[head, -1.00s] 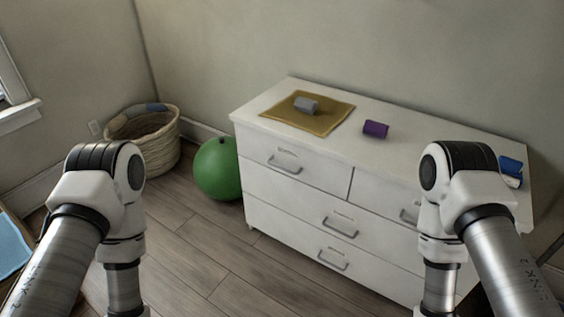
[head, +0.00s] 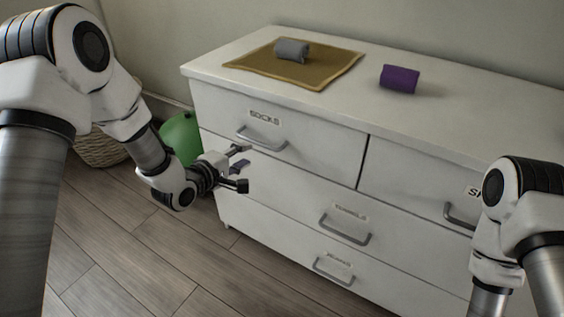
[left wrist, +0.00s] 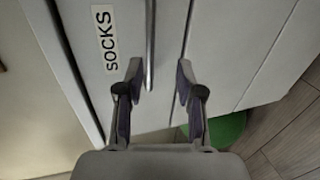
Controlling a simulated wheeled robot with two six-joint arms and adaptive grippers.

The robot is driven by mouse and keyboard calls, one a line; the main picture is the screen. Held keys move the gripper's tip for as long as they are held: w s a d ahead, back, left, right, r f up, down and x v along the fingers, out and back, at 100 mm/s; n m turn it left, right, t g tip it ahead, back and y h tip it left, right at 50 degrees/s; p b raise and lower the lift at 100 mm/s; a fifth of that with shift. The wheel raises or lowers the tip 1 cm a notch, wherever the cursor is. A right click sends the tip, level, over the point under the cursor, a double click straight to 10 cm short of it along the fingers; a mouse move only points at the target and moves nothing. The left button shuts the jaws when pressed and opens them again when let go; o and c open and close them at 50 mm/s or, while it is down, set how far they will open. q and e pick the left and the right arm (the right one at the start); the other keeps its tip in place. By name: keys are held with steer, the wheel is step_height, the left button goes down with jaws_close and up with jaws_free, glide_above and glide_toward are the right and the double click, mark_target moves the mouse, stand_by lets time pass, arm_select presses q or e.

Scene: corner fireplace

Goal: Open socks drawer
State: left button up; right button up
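The white drawer labelled SOCKS (head: 300,140) is at the upper left of the dresser, and its front looks flush and shut. Its grey bar handle (head: 262,141) is below the label. My left gripper (head: 242,168) is open in front of the drawer, just below and left of the handle. In the left wrist view the fingers of my left gripper (left wrist: 160,78) are apart, and the handle bar (left wrist: 150,45) reaches down between them, closer to the left finger. The SOCKS label (left wrist: 104,38) is beside it. I cannot tell whether a finger touches the handle. My right gripper is out of view.
On the dresser top (head: 340,100) lie a mustard cloth (head: 255,62) with a grey roll (head: 292,50) and a purple roll (head: 400,79). The wood floor (head: 150,245) in front is clear.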

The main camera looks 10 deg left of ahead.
mark_target(256, 143)
arm_select(q)
steer(key=shift+t, duration=0.4)
steer(key=b+x, duration=0.1)
steer(key=x, duration=0.1)
steer(key=b+x, duration=0.1)
steer(key=x, duration=0.1)
steer(key=b+x, duration=0.1)
steer(key=x, duration=0.2)
steer(key=shift+w+a+r, duration=0.2)
steer(key=shift+a+r, duration=0.1)
steer(key=shift+r, duration=0.05)
steer(key=shift+w+d, duration=0.1)
steer(key=shift+w, duration=0.15)
jaws_close()
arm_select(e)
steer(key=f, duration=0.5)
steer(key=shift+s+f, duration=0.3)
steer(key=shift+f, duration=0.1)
